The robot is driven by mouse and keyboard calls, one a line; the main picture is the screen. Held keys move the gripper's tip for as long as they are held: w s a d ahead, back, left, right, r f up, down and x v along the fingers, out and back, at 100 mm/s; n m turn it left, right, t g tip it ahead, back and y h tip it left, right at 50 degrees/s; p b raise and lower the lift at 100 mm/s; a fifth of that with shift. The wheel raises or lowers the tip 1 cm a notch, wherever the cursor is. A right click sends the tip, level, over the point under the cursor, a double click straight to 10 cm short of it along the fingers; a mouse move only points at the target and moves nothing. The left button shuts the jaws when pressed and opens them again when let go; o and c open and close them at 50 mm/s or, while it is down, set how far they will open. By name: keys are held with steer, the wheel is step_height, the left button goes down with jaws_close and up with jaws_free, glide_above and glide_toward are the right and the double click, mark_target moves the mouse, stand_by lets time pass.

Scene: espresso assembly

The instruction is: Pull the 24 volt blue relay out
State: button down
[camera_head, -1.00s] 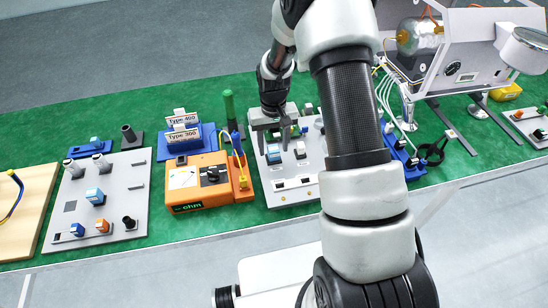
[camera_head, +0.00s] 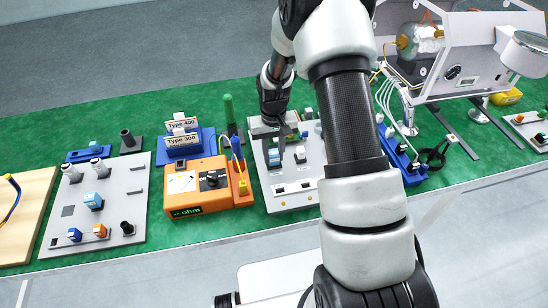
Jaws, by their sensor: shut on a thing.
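My gripper (camera_head: 274,148) points down over the light grey board (camera_head: 284,192) in the middle of the table. Its jaws are shut on a small blue relay (camera_head: 274,158) near the board's upper left. The fingers hide much of the relay, and I cannot tell whether it is still seated in its socket. A white-topped component (camera_head: 300,154) stands just right of the gripper on the same board.
An orange ohm meter (camera_head: 208,186) stands close left of the board, with a green post (camera_head: 228,108) behind it. A second grey board (camera_head: 95,225) holds several parts at left. A blue block with white cables (camera_head: 402,160) stands at right.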

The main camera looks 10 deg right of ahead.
steer(key=shift+r+p, duration=0.6)
steer(key=shift+r, duration=0.55)
stand_by(0.7)
steer(key=shift+r+p, duration=0.7)
steer(key=shift+r, duration=0.7)
steer(key=shift+r+p, duration=0.75)
steer(key=shift+r, duration=0.75)
